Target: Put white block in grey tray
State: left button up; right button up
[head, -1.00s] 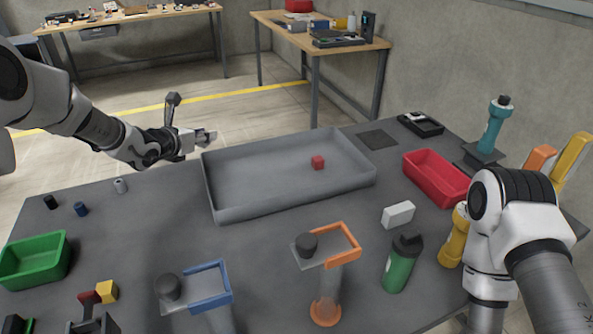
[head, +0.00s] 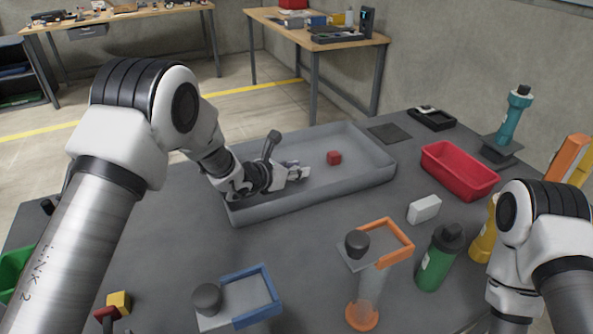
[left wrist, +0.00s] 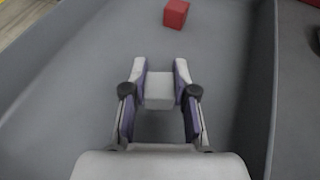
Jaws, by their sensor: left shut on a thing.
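The grey tray (head: 345,198) lies across the middle of the table in the head view, with a small red cube (head: 334,158) inside it. My left gripper (head: 298,172) is over the tray, left of the red cube. In the left wrist view its fingers are shut on a small white block (left wrist: 159,88), held between the fingertips above the tray floor. The red cube also shows ahead of the fingertips there (left wrist: 176,13). The gap between block and floor is hard to judge. My right gripper is out of view; only its arm shows at right.
Another, larger white block (head: 424,209) lies on the table right of the tray, near a green bottle (head: 440,258) and a red bin (head: 459,172). Orange (head: 404,239) and blue (head: 268,291) bracketed stands are in front. The tray walls stand around the gripper.

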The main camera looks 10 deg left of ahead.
pick_arm(q)
jog(key=shift+w+f, duration=0.1)
jog(key=shift+f, duration=0.25)
jog(key=shift+f+b, duration=0.15)
jog(key=shift+b, duration=0.2)
jog(key=o, duration=0.9)
jog(key=shift+a+r+p, duration=0.15)
jog(key=shift+r+p, duration=0.2)
jog(key=shift+p, duration=0.05)
jog(key=b+v, duration=0.1)
jog(key=v, duration=1.1)
jog(key=shift+f, duration=0.1)
